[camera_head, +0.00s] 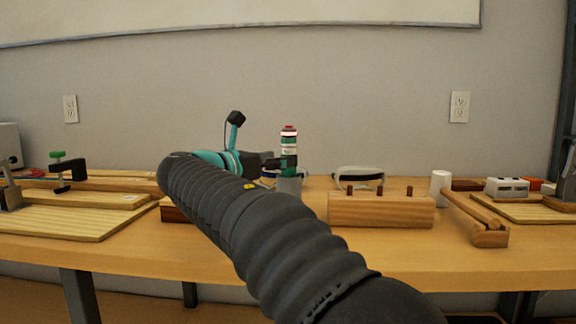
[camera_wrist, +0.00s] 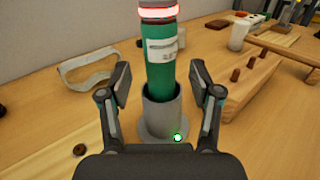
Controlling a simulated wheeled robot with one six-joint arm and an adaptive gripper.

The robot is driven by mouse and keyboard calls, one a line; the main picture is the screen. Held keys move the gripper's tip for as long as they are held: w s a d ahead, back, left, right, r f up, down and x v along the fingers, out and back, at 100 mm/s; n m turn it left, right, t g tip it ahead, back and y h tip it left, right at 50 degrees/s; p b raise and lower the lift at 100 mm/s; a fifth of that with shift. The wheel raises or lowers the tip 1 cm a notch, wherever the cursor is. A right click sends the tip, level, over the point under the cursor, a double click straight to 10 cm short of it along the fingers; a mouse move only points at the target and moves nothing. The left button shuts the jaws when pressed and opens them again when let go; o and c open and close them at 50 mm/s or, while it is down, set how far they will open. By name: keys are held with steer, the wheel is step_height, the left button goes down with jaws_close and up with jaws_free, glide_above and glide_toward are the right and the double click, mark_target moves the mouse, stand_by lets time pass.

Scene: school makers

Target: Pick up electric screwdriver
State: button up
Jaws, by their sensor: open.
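The electric screwdriver looks like an upright green cylinder (camera_head: 289,138) with a white label and a red top. In the wrist view the screwdriver (camera_wrist: 160,78) stands in a grey round holder (camera_wrist: 161,122) on the wooden bench, with a lit red ring near its top. My gripper (camera_wrist: 160,84) is open, with one finger on each side of the screwdriver just above the holder's rim. Gaps show on both sides, so neither finger seems to touch it. In the head view my gripper (camera_head: 279,163) is at the screwdriver's lower part and partly hides it.
Clear glasses (camera_head: 358,177) lie behind a wooden block with dark pegs (camera_head: 380,210), right of the holder. A white cylinder (camera_head: 439,184) and a wooden piece (camera_head: 489,238) are farther right. Boards and a clamp (camera_head: 67,168) are at left. A wall stands behind.

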steer(key=x, duration=0.3)
steer(key=shift+w+d, duration=0.25)
steer(key=shift+w, duration=0.05)
steer(key=shift+r, duration=0.1)
steer(key=shift+c, duration=0.2)
jaws_close()
